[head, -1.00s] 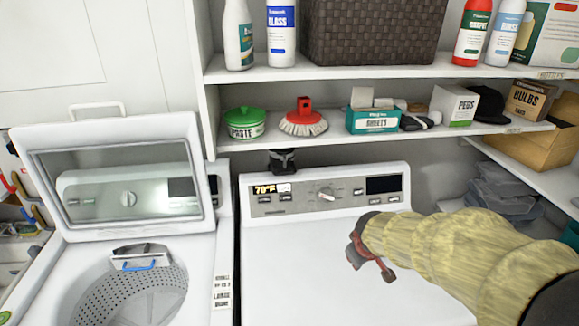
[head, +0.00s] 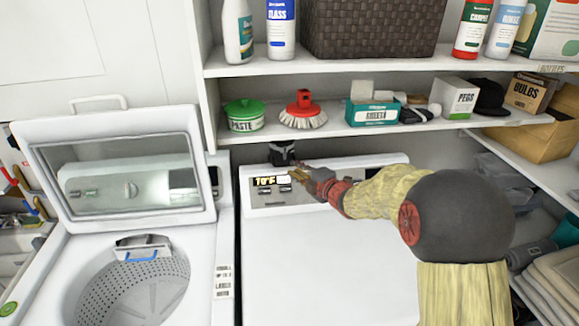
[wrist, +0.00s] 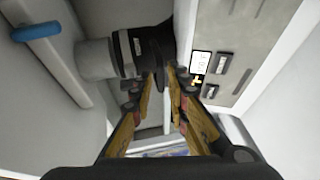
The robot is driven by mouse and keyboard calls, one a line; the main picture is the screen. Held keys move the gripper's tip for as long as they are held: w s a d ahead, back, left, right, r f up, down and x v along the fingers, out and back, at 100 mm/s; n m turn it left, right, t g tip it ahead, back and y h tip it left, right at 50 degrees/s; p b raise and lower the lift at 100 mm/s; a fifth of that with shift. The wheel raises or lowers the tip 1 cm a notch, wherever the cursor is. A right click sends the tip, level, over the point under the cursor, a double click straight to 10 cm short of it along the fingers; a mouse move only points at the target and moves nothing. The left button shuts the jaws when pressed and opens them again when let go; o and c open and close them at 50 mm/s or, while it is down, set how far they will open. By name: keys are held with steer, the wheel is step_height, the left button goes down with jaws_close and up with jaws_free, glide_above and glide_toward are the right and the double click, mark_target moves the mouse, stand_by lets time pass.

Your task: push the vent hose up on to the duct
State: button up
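The vent hose end shows as a black cuff with a pale label in the wrist view (wrist: 137,50), and as a small dark collar behind the dryer in the head view (head: 283,153). The grey duct stub (wrist: 95,60) meets the cuff's left end in the wrist view; I cannot tell how far they overlap. My gripper (head: 296,177) reaches over the dryer's control panel, just below the cuff. In the wrist view its yellow fingers (wrist: 162,79) converge, with tips a little apart at a dark part of the cuff. Whether they grip it is unclear.
The dryer's control panel (head: 270,190) lies close beside my gripper. A shelf (head: 350,131) holding a green-lidded tub, a brush and boxes hangs just above. The washer (head: 60,265) stands left with its lid up. The dryer top (head: 290,260) is clear in front.

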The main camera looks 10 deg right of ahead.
mark_target(290, 165)
steer(key=x, duration=0.5)
jaws_close()
stand_by(0.8)
